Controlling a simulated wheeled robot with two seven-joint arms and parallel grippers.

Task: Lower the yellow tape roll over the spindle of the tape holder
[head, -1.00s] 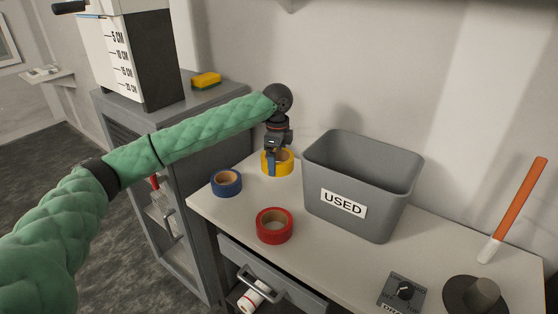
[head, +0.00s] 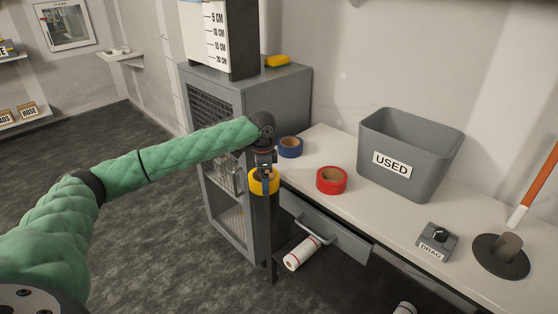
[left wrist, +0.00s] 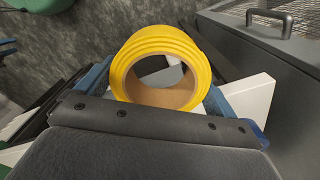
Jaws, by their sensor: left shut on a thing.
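The yellow tape roll (head: 256,188) is held by my left gripper (head: 265,174), in front of the bench's left end. In the left wrist view the yellow roll (left wrist: 165,68) sits between the blue fingers (left wrist: 160,95), its brown core showing. My right gripper is not in view.
A red tape roll (head: 331,180) and a blue one (head: 290,147) lie on the bench (head: 345,208). A drawer (head: 328,232) is partly open.

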